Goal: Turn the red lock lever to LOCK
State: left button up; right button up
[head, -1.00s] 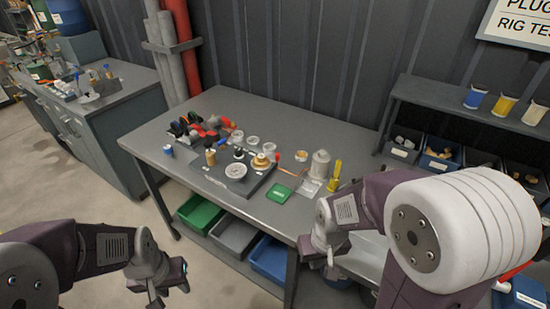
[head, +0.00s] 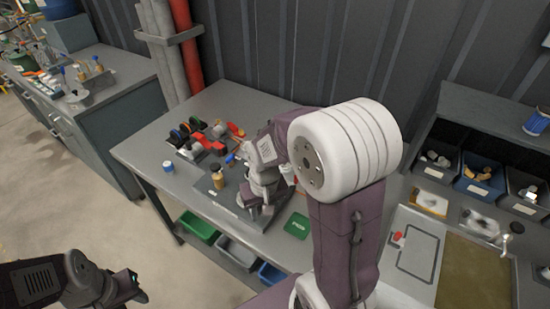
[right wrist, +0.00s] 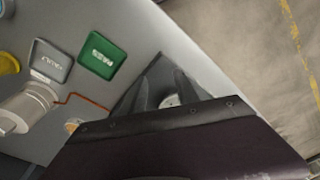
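I cannot pick out the red lock lever or a LOCK mark with certainty. Red parts (head: 205,142) sit among black ones at the back left of the grey workbench (head: 240,102). My right gripper (head: 258,208) is low over the dark plate on the bench, and its own arm largely hides its fingers. In the right wrist view its fingers (right wrist: 168,90) stand apart, with a round pale part (right wrist: 170,101) showing between them. I cannot tell whether they touch it. My left gripper (head: 135,290) is at the lower left, off the bench; its fingers are too small to judge.
A green tray (head: 297,225) lies right of my right gripper; it also shows in the right wrist view (right wrist: 103,55). A tan bottle (head: 218,179) and blue-capped jar (head: 168,167) stand to the left. A small red piece (head: 398,237) is on a light panel at right.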

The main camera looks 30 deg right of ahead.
jog(key=w+d+r+m+p, duration=0.1)
jog(key=w+d+r+p, duration=0.1)
jog(key=d+p, duration=0.2)
jog(key=w+d+r+m+p, duration=0.2)
jog(key=d+r+p, duration=0.1)
jog(key=d, duration=0.3)
jog(key=w+d+r+m+g+p, duration=0.1)
jog(key=w+d+r+m+p, duration=0.1)
jog(key=d+p, duration=0.3)
jog(key=shift+w+d+r, duration=0.4)
jog(key=shift+d+r, duration=0.1)
notch_tip(320, 180, down, 8)
jog(key=shift+w+r+p, duration=0.1)
jog(key=shift+w+p, duration=0.05)
jog(key=shift+p, duration=0.6)
jog(key=shift+f, duration=0.35)
grip_shut()
